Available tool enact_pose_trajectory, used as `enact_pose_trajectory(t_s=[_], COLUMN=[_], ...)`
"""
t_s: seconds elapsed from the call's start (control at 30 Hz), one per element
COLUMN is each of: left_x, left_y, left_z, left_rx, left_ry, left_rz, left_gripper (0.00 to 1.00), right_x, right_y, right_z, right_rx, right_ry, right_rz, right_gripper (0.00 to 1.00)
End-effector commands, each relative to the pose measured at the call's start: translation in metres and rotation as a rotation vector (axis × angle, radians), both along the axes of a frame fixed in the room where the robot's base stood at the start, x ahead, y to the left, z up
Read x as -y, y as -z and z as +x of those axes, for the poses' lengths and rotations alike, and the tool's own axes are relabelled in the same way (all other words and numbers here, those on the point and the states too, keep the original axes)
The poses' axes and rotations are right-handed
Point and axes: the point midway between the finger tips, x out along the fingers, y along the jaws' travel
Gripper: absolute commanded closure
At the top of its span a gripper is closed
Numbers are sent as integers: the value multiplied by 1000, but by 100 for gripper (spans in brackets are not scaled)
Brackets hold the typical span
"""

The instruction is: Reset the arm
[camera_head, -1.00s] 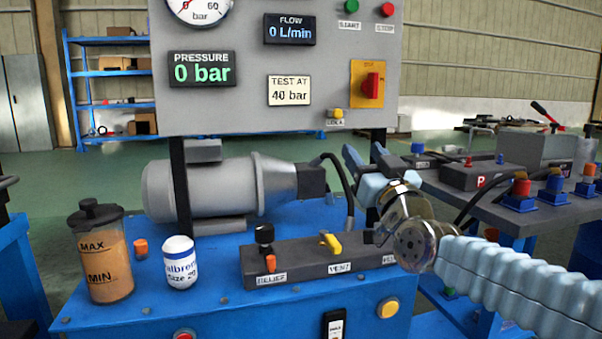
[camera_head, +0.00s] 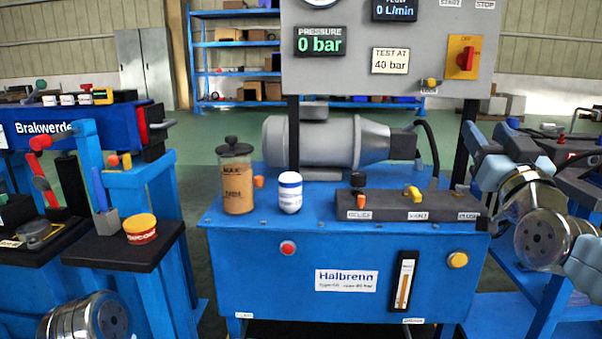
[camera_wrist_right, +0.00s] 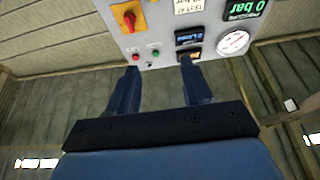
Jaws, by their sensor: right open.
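My right gripper (camera_head: 480,142) is at the right in the head view, raised beside the right post of the test stand, with its silver wrist joint (camera_head: 543,238) below it. In the right wrist view its two dark blue fingers (camera_wrist_right: 164,85) stand apart with nothing between them. The stand's grey panel (camera_wrist_right: 165,50) shows beyond the fingers, upside down. A silver joint of my left arm (camera_head: 84,320) shows at the bottom left of the head view. My left gripper is not in view.
The blue Halbrenn stand (camera_head: 255,280) carries an amber jar (camera_head: 237,185), a white bottle (camera_head: 290,193), a motor (camera_head: 330,143) and a valve block (camera_head: 385,205). A blue side stand (camera_head: 110,250) is at left. Another bench, partly hidden by my arm, is at right.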

Motion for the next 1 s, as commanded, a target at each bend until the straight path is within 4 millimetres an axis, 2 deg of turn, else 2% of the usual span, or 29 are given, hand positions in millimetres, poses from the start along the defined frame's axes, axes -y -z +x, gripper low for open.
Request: enact_pose_trajectory(t_s=[0.37,0.57,0.67,0.77,0.87,0.9,0.97,1.0], left_x=[1,1,2,2,3,3,4,4], left_y=[-8,-16,-21,-28,-37,-42,-48,-52], left_z=[0,-1,-1,-1,-1,-1,-2,-2], left_rx=[0,0,0,0,0,0,0,0], left_ry=[1,2,3,4,5,5,7,8], left_rz=[0,-1,-1,-2,-2,-2,-3,-3], left_gripper=[7,7,7,7,7,7,7,7], right_x=[-13,-27,-37,-49,-67,-76,-90,-99], right_y=[56,113,154,208,281,315,366,398], right_z=[38,65,79,90,94,91,82,71], right_rx=[-140,-273,-368,-489,-658,-737,-859,-941], right_ry=[-39,-74,-98,-126,-160,-175,-197,-210], right_rz=[25,51,69,96,134,152,182,202], right_gripper=[50,50,50,50,50,50,50,50])
